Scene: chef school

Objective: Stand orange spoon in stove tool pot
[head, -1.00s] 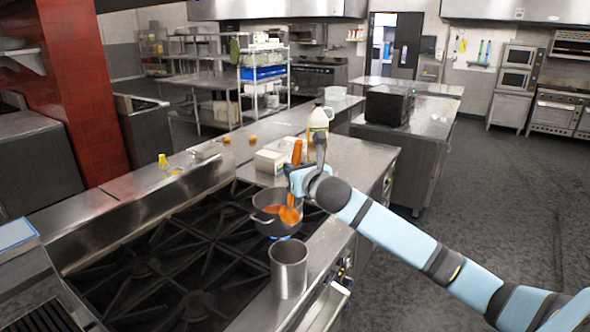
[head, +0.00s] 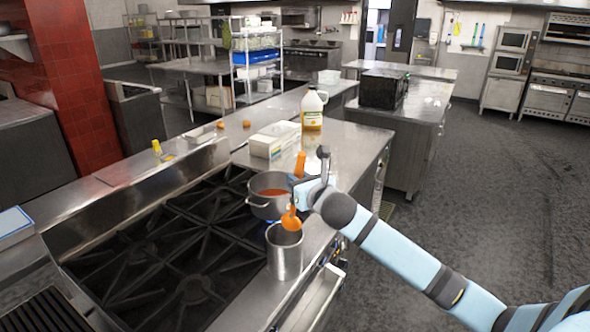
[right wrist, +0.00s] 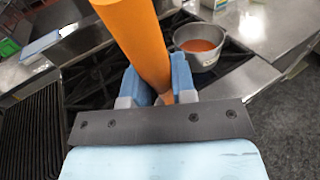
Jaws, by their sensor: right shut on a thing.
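The orange spoon (head: 300,163) is held upright in my right gripper (head: 298,188), handle up and bowl down. Its bowl hangs over the mouth of the stove tool pot (head: 285,258), a plain steel cylinder at the stove's front right edge. The bowl overlaps the far rim in this view; I cannot tell whether it is inside. In the right wrist view the thick orange spoon handle (right wrist: 138,40) passes between the blue fingers of the right gripper (right wrist: 163,85). The tool pot does not show there. My left gripper is out of view.
A cooking pot (head: 253,203) of orange-red soup stands on the burner just behind the tool pot; it also shows in the right wrist view (right wrist: 205,63). A white box (head: 265,147) and a jug (head: 312,112) stand on the counter behind. The stove grates (head: 165,260) at left are clear.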

